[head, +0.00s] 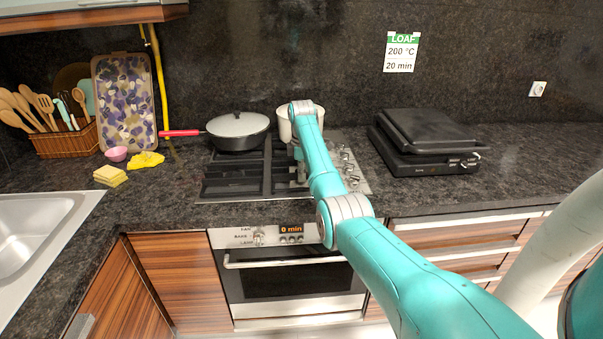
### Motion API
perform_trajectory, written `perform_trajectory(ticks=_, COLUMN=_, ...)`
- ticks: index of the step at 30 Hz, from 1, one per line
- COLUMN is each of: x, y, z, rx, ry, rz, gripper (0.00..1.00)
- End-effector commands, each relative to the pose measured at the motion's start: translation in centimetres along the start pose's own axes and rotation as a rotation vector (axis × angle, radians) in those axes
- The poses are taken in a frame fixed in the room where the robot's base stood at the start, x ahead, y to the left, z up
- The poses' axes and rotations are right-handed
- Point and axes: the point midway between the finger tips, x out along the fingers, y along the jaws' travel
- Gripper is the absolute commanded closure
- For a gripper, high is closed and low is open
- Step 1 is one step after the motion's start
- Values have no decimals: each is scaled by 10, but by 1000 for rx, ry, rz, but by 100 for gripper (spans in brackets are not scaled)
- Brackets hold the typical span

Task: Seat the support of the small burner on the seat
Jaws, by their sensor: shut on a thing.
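The gas hob (346,179) is set in the dark counter, with black pan supports (234,177) over its left and middle part. My arm reaches over the hob from the lower right. My gripper (299,176) points down, low over the middle to right part of the hob, partly behind my arm. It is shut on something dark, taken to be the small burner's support. The held piece is mostly hidden and blends with the black bars. The seat and the small burner cannot be made out, so contact cannot be told.
A lidded pan with a red handle (237,131) stands at the hob's back left. A pale pot (284,125) stands behind my arm. Control knobs (347,168) line the hob's right side. A black grill (424,140) stands on the right; sponges (110,175) lie left.

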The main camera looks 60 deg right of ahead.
Motion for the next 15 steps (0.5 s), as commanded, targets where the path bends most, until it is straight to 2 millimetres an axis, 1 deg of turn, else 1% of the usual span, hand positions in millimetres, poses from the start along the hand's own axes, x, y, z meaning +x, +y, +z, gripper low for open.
perform_trajectory(ticks=11, x=3, y=0, z=0, rx=0, ry=0, rz=3, gripper=100)
perform_trajectory(ticks=12, x=3, y=0, z=0, rx=0, ry=0, rz=3, gripper=78)
perform_trajectory(ticks=14, x=3, y=0, z=0, rx=0, ry=0, rz=3, gripper=63)
perform_trajectory(ticks=15, x=3, y=0, z=0, rx=0, ry=0, rz=2, gripper=59)
